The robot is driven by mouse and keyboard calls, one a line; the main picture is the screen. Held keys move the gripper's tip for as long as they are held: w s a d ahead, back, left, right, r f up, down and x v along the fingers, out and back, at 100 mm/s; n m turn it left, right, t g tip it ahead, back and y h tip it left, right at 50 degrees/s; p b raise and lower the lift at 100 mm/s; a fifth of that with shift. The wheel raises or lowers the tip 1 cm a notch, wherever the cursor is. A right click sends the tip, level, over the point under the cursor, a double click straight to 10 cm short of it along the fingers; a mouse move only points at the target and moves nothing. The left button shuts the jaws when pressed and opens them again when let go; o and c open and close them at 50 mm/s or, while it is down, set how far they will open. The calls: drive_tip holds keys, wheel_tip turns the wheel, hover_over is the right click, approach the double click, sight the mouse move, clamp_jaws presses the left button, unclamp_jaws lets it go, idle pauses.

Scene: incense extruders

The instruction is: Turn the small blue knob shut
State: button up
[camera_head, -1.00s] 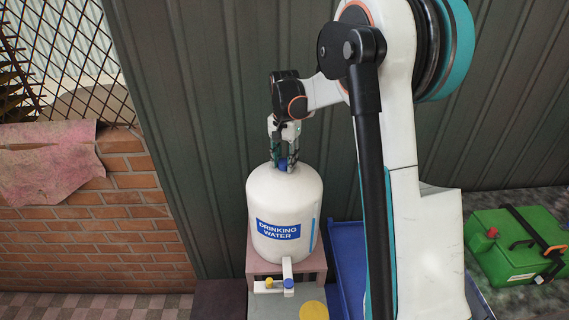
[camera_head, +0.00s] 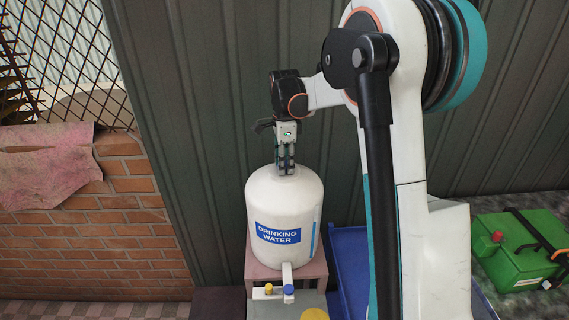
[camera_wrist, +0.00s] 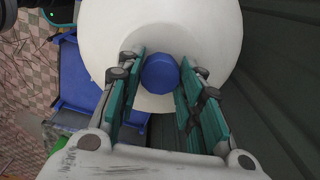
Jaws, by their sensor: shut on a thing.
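A white water drum (camera_head: 265,205) labelled "DRINKING WATER" stands upright. A small blue knob (camera_wrist: 160,75) sits on its domed top. My gripper (camera_head: 286,168) points down onto the drum's top and is shut on this knob, which shows between the two green-padded fingers in the wrist view (camera_wrist: 161,78). In the head view the fingers mostly hide the knob. Low on the drum's front is a white tap (camera_head: 287,275) with a second small blue knob (camera_head: 288,289) and a yellow knob (camera_head: 269,288); my gripper is well above these.
The drum rests on a pinkish stand (camera_head: 313,262). A blue tray or cart (camera_head: 348,262) is to its right, and a green case (camera_head: 515,245) lies farther right. A corrugated wall (camera_head: 215,110) is close behind; a brick wall (camera_head: 120,220) is at left.

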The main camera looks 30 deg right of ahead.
drive_tip(key=shift+m, duration=1)
drive_tip(key=o, duration=1.1)
drive_tip(key=shift+c, duration=0.2)
wheel_tip(320, 180, up, 12)
drive_tip(key=shift+a, duration=0.1)
